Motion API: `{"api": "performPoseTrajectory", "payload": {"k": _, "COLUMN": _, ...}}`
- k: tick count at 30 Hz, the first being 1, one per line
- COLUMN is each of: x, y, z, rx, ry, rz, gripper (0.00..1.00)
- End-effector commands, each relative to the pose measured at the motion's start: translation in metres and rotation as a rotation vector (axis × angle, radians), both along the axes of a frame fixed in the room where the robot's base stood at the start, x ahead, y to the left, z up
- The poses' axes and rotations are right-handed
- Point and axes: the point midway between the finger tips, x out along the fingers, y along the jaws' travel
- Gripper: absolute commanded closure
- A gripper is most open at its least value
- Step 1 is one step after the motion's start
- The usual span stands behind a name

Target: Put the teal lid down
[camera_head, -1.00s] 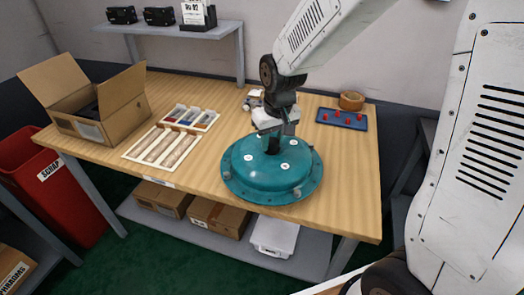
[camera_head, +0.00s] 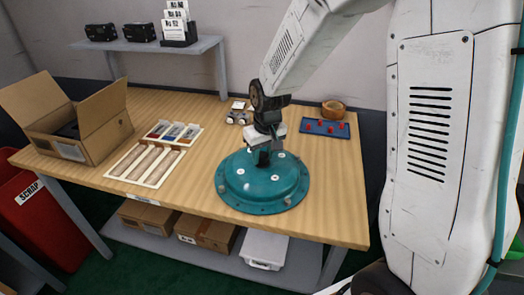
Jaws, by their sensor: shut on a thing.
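The teal lid (camera_head: 262,187) is a round dome with a flat flange and several bolts. It is at the front right of the wooden table (camera_head: 318,215), near the front edge, and looks level. I cannot tell whether its flange touches the tabletop. My gripper (camera_head: 264,158) is over the lid's top and shut on it; the fingertips and the part they grip are mostly hidden.
An open cardboard box (camera_head: 70,125) stands at the left, beside a tray with long slots (camera_head: 145,163) and a small sectioned tray (camera_head: 173,133). Behind are a blue tray with red pegs (camera_head: 325,127) and a tape roll (camera_head: 333,110). The right table area is bare.

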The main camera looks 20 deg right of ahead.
Motion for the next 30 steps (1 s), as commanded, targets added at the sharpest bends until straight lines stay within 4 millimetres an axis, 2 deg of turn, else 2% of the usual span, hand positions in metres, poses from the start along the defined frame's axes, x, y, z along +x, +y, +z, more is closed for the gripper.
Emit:
{"api": "performPoseTrajectory", "payload": {"k": 6, "x": 0.001, "y": 0.0, "z": -0.002, "rx": 0.0, "ry": -0.002, "rz": 0.0, "gripper": 1.0}}
{"api": "performPoseTrajectory", "payload": {"k": 7, "x": 0.0, "y": 0.0, "z": -0.003, "rx": 0.0, "ry": 0.001, "rz": 0.0, "gripper": 0.62}}
{"api": "performPoseTrajectory", "payload": {"k": 9, "x": 0.0, "y": 0.0, "z": -0.003, "rx": 0.0, "ry": 0.0, "rz": 0.0, "gripper": 0.46}}
{"api": "performPoseTrajectory", "payload": {"k": 20, "x": 0.0, "y": 0.0, "z": 0.003, "rx": 0.0, "ry": -0.001, "rz": 0.0, "gripper": 0.46}}
{"api": "performPoseTrajectory", "payload": {"k": 23, "x": -0.001, "y": -0.001, "z": 0.016, "rx": 0.001, "ry": -0.004, "rz": -0.001, "gripper": 0.46}}
{"api": "performPoseTrajectory", "payload": {"k": 30, "x": -0.009, "y": -0.002, "z": 0.067, "rx": 0.001, "ry": -0.005, "rz": -0.001, "gripper": 0.46}}
